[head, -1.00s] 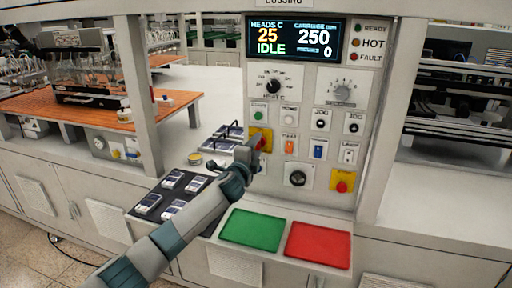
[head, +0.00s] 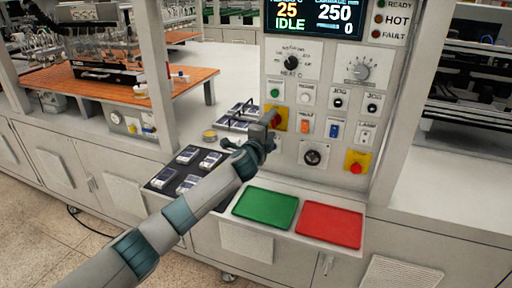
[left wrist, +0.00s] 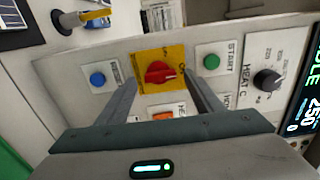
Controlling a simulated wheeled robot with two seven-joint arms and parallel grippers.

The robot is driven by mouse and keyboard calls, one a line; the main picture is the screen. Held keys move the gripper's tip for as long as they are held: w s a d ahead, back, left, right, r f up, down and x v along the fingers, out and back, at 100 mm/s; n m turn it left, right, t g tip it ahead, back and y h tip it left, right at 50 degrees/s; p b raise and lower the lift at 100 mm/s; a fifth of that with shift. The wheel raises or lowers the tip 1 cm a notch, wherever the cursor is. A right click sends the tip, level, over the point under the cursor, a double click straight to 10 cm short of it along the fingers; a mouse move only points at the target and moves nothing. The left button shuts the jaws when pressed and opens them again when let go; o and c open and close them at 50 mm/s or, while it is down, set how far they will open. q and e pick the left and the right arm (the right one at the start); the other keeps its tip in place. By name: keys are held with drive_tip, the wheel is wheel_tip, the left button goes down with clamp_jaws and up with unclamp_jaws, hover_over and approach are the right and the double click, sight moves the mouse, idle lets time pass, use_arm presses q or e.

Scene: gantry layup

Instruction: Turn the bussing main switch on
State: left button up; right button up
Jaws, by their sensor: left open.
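The main switch is a red rotary knob on a yellow plate on the grey control panel. In the left wrist view the knob (left wrist: 160,72) sits upper middle, with the yellow plate (left wrist: 150,55) around it. In the head view the yellow plate (head: 283,114) is partly hidden by my left gripper (head: 266,128). The left gripper is open, and in the left wrist view its two fingers (left wrist: 160,80) stand on either side of the knob. I cannot tell whether they touch it. My right gripper is not in view.
A blue button (left wrist: 97,80) and green START button (left wrist: 211,62) flank the switch. An orange rocker (head: 305,127) is close by. A second yellow plate with a red button (head: 356,163) is lower right. Green (head: 265,207) and red (head: 330,225) pads lie below. The display (head: 318,17) reads IDLE.

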use_arm(q)
drive_tip(key=b+v, duration=0.4)
drive_tip(key=v, duration=1.2)
drive_tip(key=shift+s, duration=0.25)
